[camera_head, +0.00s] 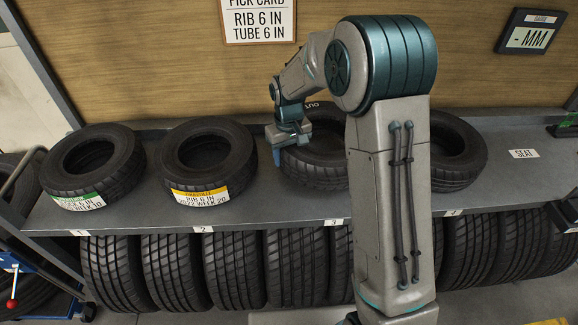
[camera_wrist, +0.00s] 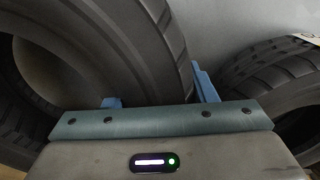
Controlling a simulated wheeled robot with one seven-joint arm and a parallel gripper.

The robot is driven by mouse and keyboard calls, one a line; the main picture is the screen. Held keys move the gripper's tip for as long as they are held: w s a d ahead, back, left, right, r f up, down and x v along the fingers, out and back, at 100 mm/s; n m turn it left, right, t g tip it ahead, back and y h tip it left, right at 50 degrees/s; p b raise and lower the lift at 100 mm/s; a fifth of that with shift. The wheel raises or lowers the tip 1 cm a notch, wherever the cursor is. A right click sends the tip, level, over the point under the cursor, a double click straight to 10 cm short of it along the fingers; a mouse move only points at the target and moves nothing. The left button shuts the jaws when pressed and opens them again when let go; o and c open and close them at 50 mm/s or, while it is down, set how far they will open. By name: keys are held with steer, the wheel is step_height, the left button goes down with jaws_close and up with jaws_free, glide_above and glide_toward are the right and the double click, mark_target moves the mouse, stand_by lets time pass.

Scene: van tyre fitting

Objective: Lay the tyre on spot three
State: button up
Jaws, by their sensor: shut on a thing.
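My gripper (camera_head: 279,154) is at the left side of a black tyre (camera_head: 312,168), above the shelf behind the label marked 3 (camera_head: 334,222). In the wrist view my gripper (camera_wrist: 158,94) has its blue fingers on either side of the wall of this tyre (camera_wrist: 130,45), shut on it. The tyre looks about flat. My arm hides its right part, and I cannot tell whether its underside touches the shelf (camera_head: 262,214).
Tyres lie behind label 1 (camera_head: 92,160) and label 2 (camera_head: 207,155). Another tyre (camera_head: 458,150) lies right of my arm, near label 4 (camera_head: 453,212). Several tyres (camera_head: 235,270) stand below the shelf. A "SEAT" plate (camera_head: 523,154) and a "- MM" display (camera_head: 530,37) are at right.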

step_height(320, 180, down, 4)
steer(key=shift+r+b, duration=0.1)
steer(key=shift+b, duration=1.1)
jaws_close()
steer(key=shift+w, duration=0.1)
steer(key=o, duration=1.5)
jaws_free()
steer(key=shift+d, duration=0.1)
steer(key=shift+o, duration=0.2)
